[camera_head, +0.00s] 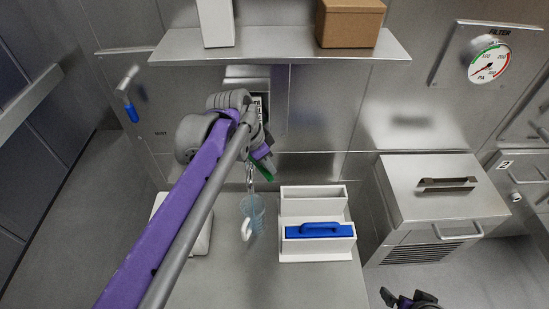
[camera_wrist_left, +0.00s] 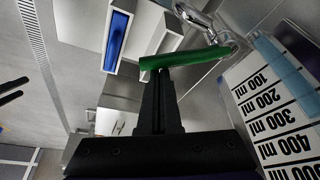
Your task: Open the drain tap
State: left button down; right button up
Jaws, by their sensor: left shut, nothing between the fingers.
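The drain tap's green lever (camera_wrist_left: 185,58) crosses in front of my left fingertips in the left wrist view, joined at its right end to the metal tap (camera_wrist_left: 205,22). In the head view a bit of the green lever (camera_head: 265,174) shows below my left gripper (camera_head: 262,155), and the metal spout (camera_head: 250,178) hangs beside it. My left gripper (camera_wrist_left: 160,75) is shut and empty, its tips at or very close to the lever; contact is unclear. The tap's body is mostly hidden behind my left arm. My right gripper (camera_head: 408,299) is at the bottom edge, fingers apart.
A clear bluish vessel (camera_head: 253,212) stands below the spout. A white holder (camera_head: 318,257) with a blue-handled tool (camera_head: 319,230) stands right of it. A millilitre scale (camera_wrist_left: 275,110) is close by in the wrist view. A shelf (camera_head: 280,43) with boxes overhangs the back.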

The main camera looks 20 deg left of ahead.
pick_arm(q)
jog(key=shift+s+a+m, duration=0.4)
jog(key=shift+s+m, duration=0.15)
jog(key=shift+m, duration=0.25)
jog(key=shift+s+a, duration=0.55)
jog(key=shift+s, duration=0.2)
jog(key=v, duration=1.1)
jog(key=shift+a+p, duration=0.25)
jog(key=shift+p, duration=0.2)
jog(key=shift+f, duration=0.15)
jog(key=s+d+f+n+t+y, duration=0.1)
jog(key=s+d+f+n, duration=0.3)
jog(key=f, duration=0.5)
jog(key=s+d+f+n+t+y, duration=0.1)
jog(key=s+d+f+n, duration=0.3)
jog(key=f, duration=0.6)
jog(key=shift+d+f+t, duration=0.2)
jog(key=shift+d+t, duration=0.1)
jog(key=shift+d, duration=0.1)
